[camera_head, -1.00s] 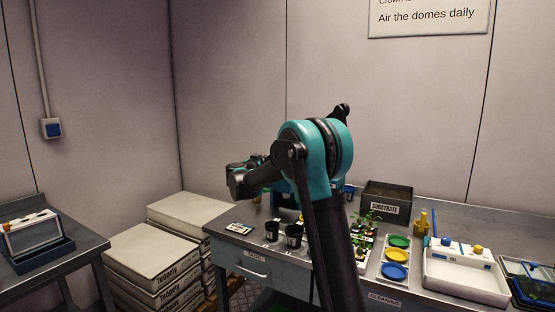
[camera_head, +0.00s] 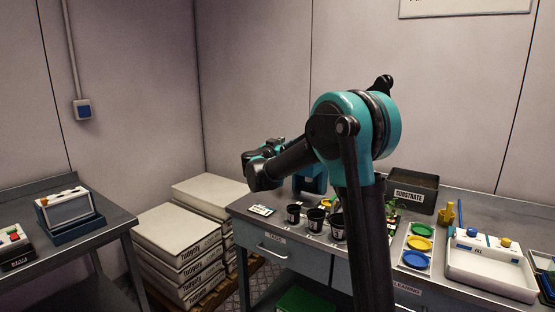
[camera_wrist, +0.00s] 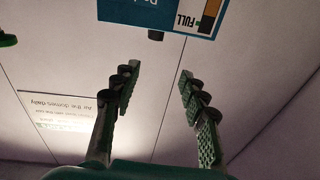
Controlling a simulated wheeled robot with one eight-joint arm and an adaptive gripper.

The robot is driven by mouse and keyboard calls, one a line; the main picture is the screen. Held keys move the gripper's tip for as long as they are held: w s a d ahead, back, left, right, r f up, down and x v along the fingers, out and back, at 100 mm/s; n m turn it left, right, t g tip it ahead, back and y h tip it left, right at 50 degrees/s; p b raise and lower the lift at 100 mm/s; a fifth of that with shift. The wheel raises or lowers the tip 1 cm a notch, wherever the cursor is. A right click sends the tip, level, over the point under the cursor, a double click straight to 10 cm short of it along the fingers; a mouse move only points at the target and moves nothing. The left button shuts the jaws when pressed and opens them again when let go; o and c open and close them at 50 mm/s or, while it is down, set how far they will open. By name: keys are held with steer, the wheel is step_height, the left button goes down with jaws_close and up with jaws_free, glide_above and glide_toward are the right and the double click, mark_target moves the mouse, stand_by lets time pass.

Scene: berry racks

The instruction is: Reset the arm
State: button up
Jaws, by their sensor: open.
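My arm rises in front of the workbench in the head view and bends at a teal elbow, with its forearm reaching left and away from me. My gripper (camera_wrist: 157,92) shows in the wrist view with its two green-padded fingers spread apart and nothing between them. In the wrist view it faces a pale wall, with an upside-down sign (camera_wrist: 62,112) on it and a blue label reading FULL (camera_wrist: 165,12) at the top edge. In the head view the gripper's fingers are too small and too hidden to make out.
The workbench (camera_head: 490,208) holds black pots (camera_head: 315,220), a substrate box (camera_head: 412,190), coloured dishes (camera_head: 421,243) and a white tray (camera_head: 490,265). Stacked white bags (camera_head: 178,240) stand left of it. A side table (camera_head: 110,220) with a blue-based rack (camera_head: 70,215) is at far left.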

steer(key=s+a+r+n+t+y, duration=0.1)
steer(key=s+a+n+t+y, duration=0.25)
steer(key=s+n+y, duration=0.5)
steer(key=s+f+n+g+y, duration=0.2)
steer(key=s+f+g+y, duration=0.4)
steer(key=f, duration=0.4)
steer(key=s+d+f+m+g+h, duration=0.1)
steer(key=s+d+f+g, duration=0.2)
steer(key=s+f, duration=0.5)
steer(key=s+d+f+m+g+h, duration=0.1)
steer(key=s+d+f+g+h, duration=0.1)
steer(key=s+d+f, duration=0.4)
steer(key=s+d+f+m+g+h, duration=0.2)
steer(key=s+d+f+g, duration=0.2)
steer(key=s+f, duration=0.7)
steer(key=s+d, duration=0.1)
steer(key=s, duration=0.6)
steer(key=shift+f, duration=0.4)
steer(key=shift+s+d+g, duration=0.1)
steer(key=shift+g, duration=0.15)
